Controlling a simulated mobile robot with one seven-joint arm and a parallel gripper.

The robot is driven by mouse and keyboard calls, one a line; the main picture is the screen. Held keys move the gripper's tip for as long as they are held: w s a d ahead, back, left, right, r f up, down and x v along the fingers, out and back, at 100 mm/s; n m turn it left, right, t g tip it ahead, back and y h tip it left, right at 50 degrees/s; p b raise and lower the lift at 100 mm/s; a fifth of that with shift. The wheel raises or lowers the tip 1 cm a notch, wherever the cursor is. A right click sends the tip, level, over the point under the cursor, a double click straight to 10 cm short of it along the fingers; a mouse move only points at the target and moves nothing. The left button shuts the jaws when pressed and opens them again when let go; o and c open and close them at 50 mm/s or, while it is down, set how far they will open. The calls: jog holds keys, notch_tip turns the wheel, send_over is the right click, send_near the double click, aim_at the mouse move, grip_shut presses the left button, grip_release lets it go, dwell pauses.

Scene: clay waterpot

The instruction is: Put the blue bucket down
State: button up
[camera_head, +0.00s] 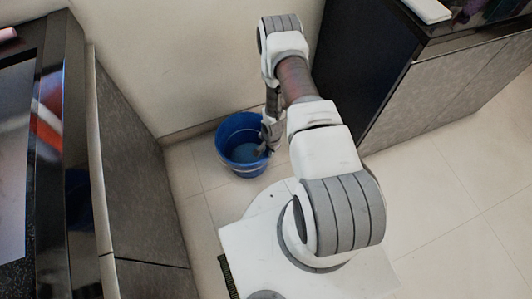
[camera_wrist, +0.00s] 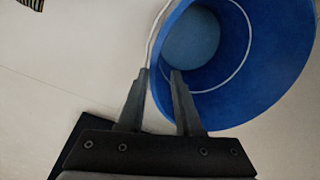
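A dark-framed cabinet (camera_head: 145,180) stands close on the left. A dark-sided counter (camera_head: 370,65) stands on the right behind my arm. A pale wall (camera_head: 170,60) is behind the bucket. Open tiled floor (camera_head: 440,220) lies at the lower right.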

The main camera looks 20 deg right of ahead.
jog(key=w+d+r+n+t+h, duration=0.1)
jog(key=w+r, duration=0.3)
jog(key=r, duration=0.8)
jog(key=w+d+r+n, duration=0.15)
jog(key=w+r, duration=0.35)
jog(key=r, duration=0.7)
notch_tip(320, 180, up, 19)
jog(key=s+a+n+t, duration=0.1)
jog(key=a+n, duration=0.1)
jog(key=n, duration=0.1)
jog(key=s+a+r+n+t, duration=0.1)
jog(key=s+r, duration=0.3)
jog(key=r, duration=0.3)
jog(key=s+a+r+n, duration=0.1)
jog(key=s+r+n, duration=0.15)
jog(key=r, duration=0.45)
jog(key=s+a+r+n, duration=0.1)
jog(key=s+r, duration=0.3)
jog(key=s, duration=0.5)
jog(key=s+a+r+n+t, duration=0.1)
jog(key=s+a+r+n, duration=0.1)
jog(key=s+r, duration=0.3)
jog(key=s+a+p, duration=0.1)
jog(key=s, duration=0.2)
jog(key=shift+s+r+n+t, duration=0.25)
jog(key=shift+s+n+t, duration=0.05)
jog(key=shift+s, duration=0.1)
jog(key=shift+r, duration=0.1)
